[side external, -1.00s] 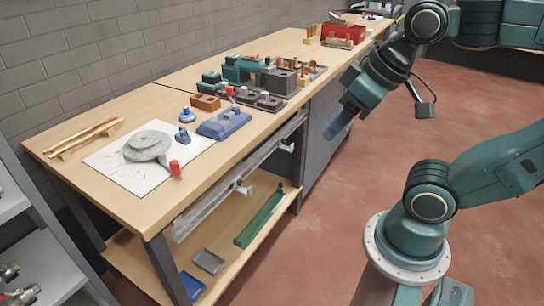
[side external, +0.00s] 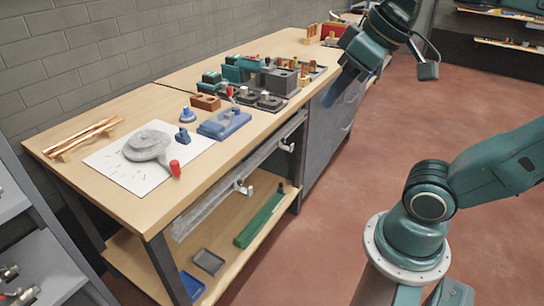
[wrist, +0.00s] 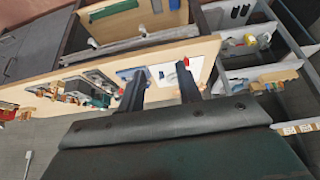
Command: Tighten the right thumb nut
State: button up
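My gripper (side external: 332,94) hangs in the air off the bench's front side, in front of the grey cabinet in the side view. In the wrist view its two dark fingers (wrist: 162,78) stand apart with nothing between them. A teal and dark grey fixture (side external: 262,75) with copper-coloured parts stands on the bench, left of my gripper in the side view. Dark round parts (side external: 270,101) lie in a tray at its front. I cannot make out which small part is the right thumb nut. The wrist view shows the bench tilted, with the fixture small at its left.
The wooden bench (side external: 92,121) bears a white sheet (side external: 118,178) with a grey round part (side external: 147,145) and a red-tipped handle. A blue block (side external: 223,124), a brown brick (side external: 205,102) and copper pipes (side external: 83,137) also lie there. The floor before the bench is clear.

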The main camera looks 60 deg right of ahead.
jog(key=w+d+r+t, duration=0.1)
jog(key=w+d, duration=0.1)
jog(key=w, duration=0.3)
jog(key=w+d+r, duration=0.2)
jog(key=w+d, duration=0.1)
jog(key=w, duration=0.2)
jog(key=n+t+h, duration=0.2)
jog(key=h, duration=0.3)
send_over(283, 141)
jog(key=s+a, duration=0.3)
jog(key=s, duration=0.2)
notch_tip(283, 141, down, 4)
jog(key=r, duration=0.1)
notch_tip(283, 141, down, 39)
jog(key=d, duration=0.1)
jog(key=shift+w+f, duration=0.15)
